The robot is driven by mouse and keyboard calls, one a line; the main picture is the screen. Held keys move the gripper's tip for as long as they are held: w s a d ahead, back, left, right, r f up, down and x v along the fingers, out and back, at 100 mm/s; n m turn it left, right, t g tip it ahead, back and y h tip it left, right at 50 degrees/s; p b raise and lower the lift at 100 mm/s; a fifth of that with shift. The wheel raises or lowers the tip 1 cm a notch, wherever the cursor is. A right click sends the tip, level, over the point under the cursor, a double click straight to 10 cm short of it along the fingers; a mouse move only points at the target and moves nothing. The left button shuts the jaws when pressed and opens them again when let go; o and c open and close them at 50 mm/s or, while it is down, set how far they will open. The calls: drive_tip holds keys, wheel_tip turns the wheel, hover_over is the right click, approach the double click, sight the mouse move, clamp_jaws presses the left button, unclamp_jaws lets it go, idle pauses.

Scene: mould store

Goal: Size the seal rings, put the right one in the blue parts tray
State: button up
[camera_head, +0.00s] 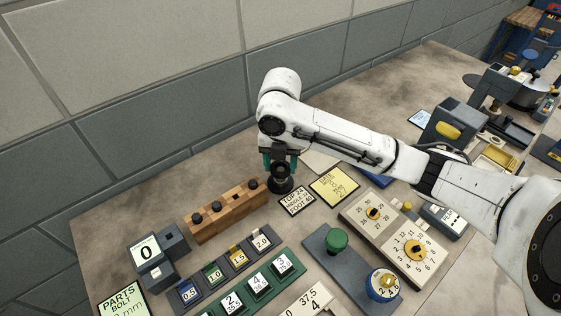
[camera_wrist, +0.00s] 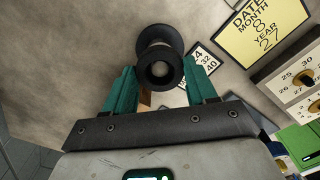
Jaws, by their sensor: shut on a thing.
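My gripper (camera_head: 280,163) has teal fingers and is shut on a black spool-shaped piece (camera_head: 281,183). In the wrist view the piece (camera_wrist: 160,48) shows a round, hollow-looking end between the fingers (camera_wrist: 162,80) and a wider flange behind it. The piece is upright at the table surface; I cannot tell whether it touches it. A blue flat thing (camera_head: 377,181), perhaps the blue parts tray, is mostly hidden behind my arm. Numbered green holders (camera_head: 256,282) stand at the front; I cannot clearly make out seal rings on them.
A wooden block (camera_head: 228,211) with several black knobs stands left of my gripper. A card reading top, middle, foot (camera_head: 296,200) and a yellow date card (camera_head: 334,187) lie to the right.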

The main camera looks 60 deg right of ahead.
drive_tip(key=o, duration=1.4)
drive_tip(key=shift+c, duration=0.2)
drive_tip(key=shift+r, duration=0.2)
wheel_tip(320, 180, up, 7)
drive_tip(key=p, duration=0.5)
drive_tip(key=shift+p, duration=0.35)
idle(0.6)
